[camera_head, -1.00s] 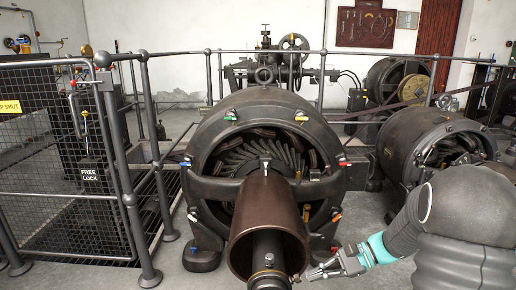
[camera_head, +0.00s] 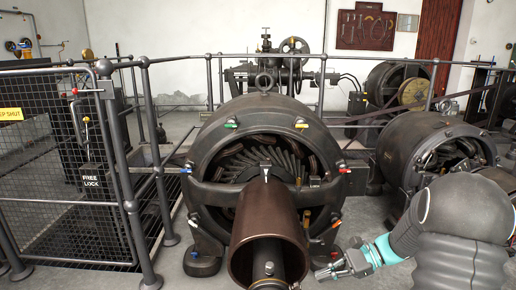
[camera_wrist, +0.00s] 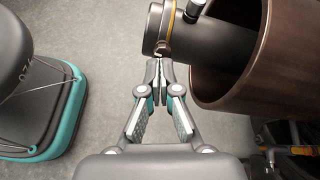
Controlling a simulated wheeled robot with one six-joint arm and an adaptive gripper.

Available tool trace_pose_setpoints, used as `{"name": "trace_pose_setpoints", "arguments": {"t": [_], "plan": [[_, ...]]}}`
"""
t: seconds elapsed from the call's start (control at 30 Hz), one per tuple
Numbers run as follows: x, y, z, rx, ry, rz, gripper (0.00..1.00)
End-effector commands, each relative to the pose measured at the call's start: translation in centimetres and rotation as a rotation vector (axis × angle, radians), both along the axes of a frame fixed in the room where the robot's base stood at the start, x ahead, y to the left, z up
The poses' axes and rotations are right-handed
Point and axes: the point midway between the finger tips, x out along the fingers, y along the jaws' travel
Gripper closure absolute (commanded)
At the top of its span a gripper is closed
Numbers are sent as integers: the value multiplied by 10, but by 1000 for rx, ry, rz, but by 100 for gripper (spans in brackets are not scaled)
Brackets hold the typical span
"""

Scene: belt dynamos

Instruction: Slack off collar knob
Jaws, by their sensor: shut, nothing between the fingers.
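A dark shaft (camera_head: 262,250) sticks out of a brown open-ended sleeve (camera_head: 268,212) at the front of the dynamo. Its end carries a collar with a yellow band (camera_wrist: 170,22) in the wrist view. A short dark knob with a pale end (camera_wrist: 195,9) stands out from the collar; it also shows in the head view (camera_head: 268,267). A small coppery piece (camera_wrist: 163,49) sits on the collar's near side. I cannot tell which is the collar knob. My gripper (camera_wrist: 156,66) is shut and empty, its tips just short of the coppery piece. It also shows right of the shaft (camera_head: 322,273).
The sleeve's wide rim (camera_wrist: 190,85) is close to the right of my fingers. A mesh gate (camera_head: 60,170) stands left of the dynamo (camera_head: 205,150), and a second dynamo (camera_head: 400,150) stands right.

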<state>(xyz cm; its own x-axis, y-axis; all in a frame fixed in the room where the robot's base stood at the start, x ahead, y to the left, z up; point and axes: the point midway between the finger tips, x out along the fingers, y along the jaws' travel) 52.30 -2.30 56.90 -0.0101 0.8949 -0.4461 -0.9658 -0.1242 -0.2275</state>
Motion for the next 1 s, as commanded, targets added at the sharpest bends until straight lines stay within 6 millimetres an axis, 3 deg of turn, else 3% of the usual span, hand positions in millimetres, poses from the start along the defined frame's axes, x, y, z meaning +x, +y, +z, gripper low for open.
{"name": "trace_pose_setpoints", "arguments": {"t": [0.6, 0.8, 1.0], "plan": [[25, -7, 2, -12, 866, -444, 100], [26, -8, 3, -13, 1070, -548, 100], [26, -7, 2, -13, 1159, -591, 100]]}}
